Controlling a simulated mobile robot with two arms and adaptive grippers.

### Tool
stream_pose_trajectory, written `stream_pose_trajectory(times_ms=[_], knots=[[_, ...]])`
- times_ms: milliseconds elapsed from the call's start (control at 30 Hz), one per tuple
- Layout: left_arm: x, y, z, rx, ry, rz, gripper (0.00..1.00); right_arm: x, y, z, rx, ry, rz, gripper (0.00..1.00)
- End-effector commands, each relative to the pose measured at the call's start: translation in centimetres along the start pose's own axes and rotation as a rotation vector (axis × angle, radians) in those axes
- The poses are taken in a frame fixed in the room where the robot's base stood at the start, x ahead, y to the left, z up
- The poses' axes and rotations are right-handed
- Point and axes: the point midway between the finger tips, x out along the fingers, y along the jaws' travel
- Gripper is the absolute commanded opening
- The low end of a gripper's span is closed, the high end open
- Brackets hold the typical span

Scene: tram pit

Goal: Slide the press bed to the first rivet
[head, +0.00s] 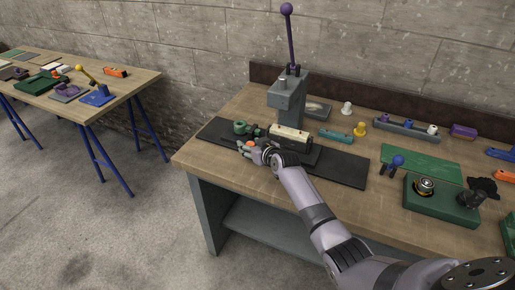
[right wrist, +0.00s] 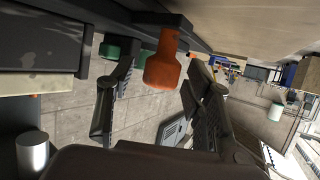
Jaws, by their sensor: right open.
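The press (head: 288,92) stands at the back of the bench, with a purple-knobbed lever pointing up. Below it, a long dark rail (head: 345,169) lies along the bench. The dark press bed (head: 300,155) sits on the rail and carries a cream block (head: 289,135) and green parts (head: 242,128). An orange knob (right wrist: 163,70) sticks out from a dark edge. My right gripper (head: 245,148) is at the bed's left front. In the right wrist view its open fingers (right wrist: 158,80) stand on either side of the knob; contact cannot be told. My left gripper is not in view.
Right of the rail are a green mat (head: 420,163), a green box (head: 440,199) with round parts, and a grey tray (head: 408,130). A teal block (head: 335,135) and a yellow piece (head: 360,128) lie behind the rail. A second table (head: 70,85) stands at left.

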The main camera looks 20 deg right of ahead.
Motion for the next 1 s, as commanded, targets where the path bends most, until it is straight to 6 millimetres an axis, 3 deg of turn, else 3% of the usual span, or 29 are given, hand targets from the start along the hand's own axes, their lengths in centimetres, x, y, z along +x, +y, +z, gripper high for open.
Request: stream_pose_trajectory(times_ms=[600, 800, 1000], knots=[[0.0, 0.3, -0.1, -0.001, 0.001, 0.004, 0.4, -9.7, 0.1, 0.0, -0.003, 0.002, 0.002, 0.47], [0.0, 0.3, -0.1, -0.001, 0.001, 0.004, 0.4, -11.3, 0.1, 0.0, -0.001, 0.002, 0.002, 0.47], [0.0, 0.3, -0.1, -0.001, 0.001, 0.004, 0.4, -11.6, 0.1, -0.1, -0.001, 0.002, 0.002, 0.47]])
